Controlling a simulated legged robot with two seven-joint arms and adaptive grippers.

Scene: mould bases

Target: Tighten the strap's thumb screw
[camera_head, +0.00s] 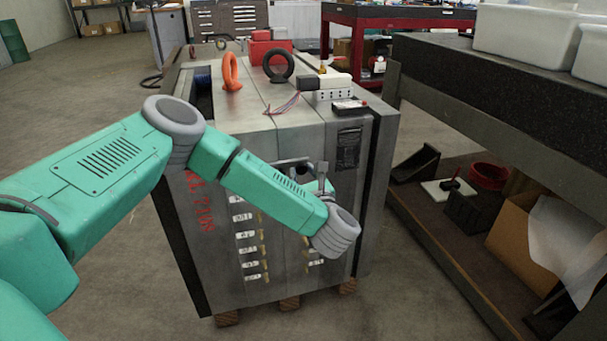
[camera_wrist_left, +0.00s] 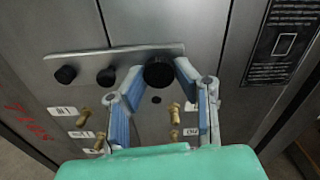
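The strap (camera_wrist_left: 135,54), a flat grey metal bar, lies across the seam between the plates on the front of the mould base (camera_head: 222,262). A large black round thumb screw (camera_wrist_left: 159,71) sits at its right end. Two smaller black knobs, one at the far left (camera_wrist_left: 66,74) and one nearer the middle (camera_wrist_left: 106,76), sit further left. My left gripper (camera_wrist_left: 160,80) has its blue-padded fingertips on either side of the thumb screw, very close to it. Whether they press on it is unclear. In the head view, my left gripper (camera_head: 305,172) is partly hidden by my forearm. My right gripper is out of view.
Brass fittings (camera_wrist_left: 174,116) with white labels stick out below the strap. An orange lifting ring (camera_head: 231,72) and a black ring (camera_head: 279,66) stand on the mould's top. A dark-topped bench (camera_head: 500,85) with a shelf stands close to the right.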

